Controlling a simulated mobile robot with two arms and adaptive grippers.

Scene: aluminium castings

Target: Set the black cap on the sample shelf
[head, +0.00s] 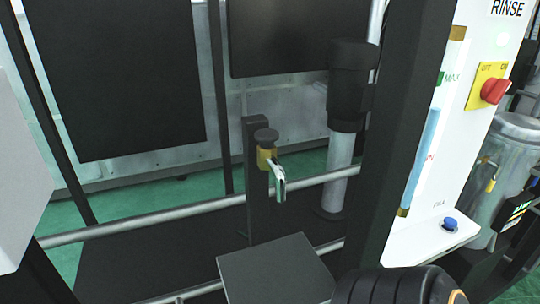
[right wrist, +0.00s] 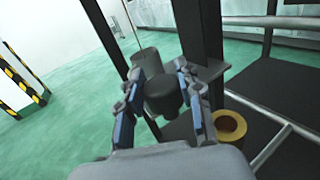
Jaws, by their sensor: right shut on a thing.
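In the right wrist view my right gripper (right wrist: 157,88) is shut on the black cap (right wrist: 163,97), a dark round piece held between its two fingers. The fingers hide part of its sides. The cap is held in the air, apart from the shelf. A flat dark plate, which looks like the sample shelf (head: 278,270), is at the bottom middle of the head view and looks empty. A dark plate beyond the fingers in the wrist view (right wrist: 208,71) may be the same shelf. My left gripper is not in view.
A brass tap (head: 268,158) with a dark knob sits on a dark post behind the plate. Metal rails (head: 120,229) cross behind it. The white rinse panel (head: 440,190) stands at right.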

